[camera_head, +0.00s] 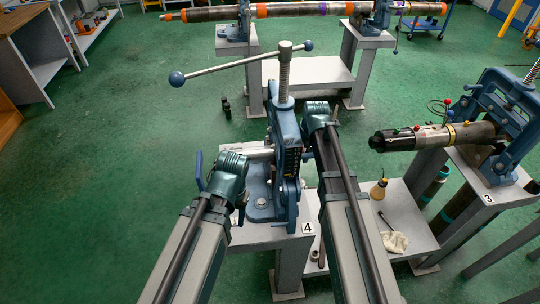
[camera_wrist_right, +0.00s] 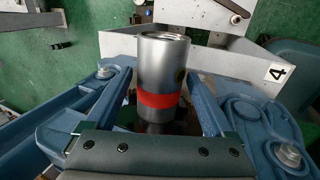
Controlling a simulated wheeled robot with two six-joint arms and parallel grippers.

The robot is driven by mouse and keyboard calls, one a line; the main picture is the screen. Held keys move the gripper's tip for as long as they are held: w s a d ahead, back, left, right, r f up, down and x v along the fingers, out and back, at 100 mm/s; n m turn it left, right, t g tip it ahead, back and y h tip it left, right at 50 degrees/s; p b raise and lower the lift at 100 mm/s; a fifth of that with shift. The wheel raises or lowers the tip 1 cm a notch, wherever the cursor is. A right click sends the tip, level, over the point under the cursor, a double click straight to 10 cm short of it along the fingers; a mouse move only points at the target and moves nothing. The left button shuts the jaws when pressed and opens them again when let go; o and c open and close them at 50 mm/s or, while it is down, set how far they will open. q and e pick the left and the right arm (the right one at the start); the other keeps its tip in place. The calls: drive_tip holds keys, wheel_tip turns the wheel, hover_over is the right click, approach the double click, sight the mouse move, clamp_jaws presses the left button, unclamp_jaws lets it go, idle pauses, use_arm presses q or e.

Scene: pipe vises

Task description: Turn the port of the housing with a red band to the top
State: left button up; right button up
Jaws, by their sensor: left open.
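The housing with the red band (camera_wrist_right: 162,80) is a bare metal cylinder, lying across the blue vise (camera_head: 285,150) at stand 4. Its silver end (camera_head: 256,151) shows left of the vise in the head view. In the wrist view a small dark round spot, perhaps the port, is on its right side near the open end. My right gripper (camera_wrist_right: 160,92) has its two fingers spread on either side of the housing, with gaps visible. It also shows right of the vise in the head view (camera_head: 318,113). My left gripper (camera_head: 231,163) is open left of the vise, near the silver end.
The vise's screw and long ball-ended handle (camera_head: 245,62) rise above both grippers. Another vise with a pipe fitting (camera_head: 435,137) stands at the right on stand 3. A lower shelf (camera_head: 405,215) holds an oil bottle and a rag. Green floor is free at the left.

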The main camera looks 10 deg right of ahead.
drive_tip(key=c, duration=1.2)
drive_tip(key=shift+w, duration=0.1)
drive_tip(key=shift+w+r+g+p, duration=0.2)
drive_tip(key=shift+g+p, duration=0.25)
drive_tip(key=shift+g, duration=0.25)
drive_tip(key=shift+s+f, duration=0.15)
drive_tip(key=shift+g, duration=0.3)
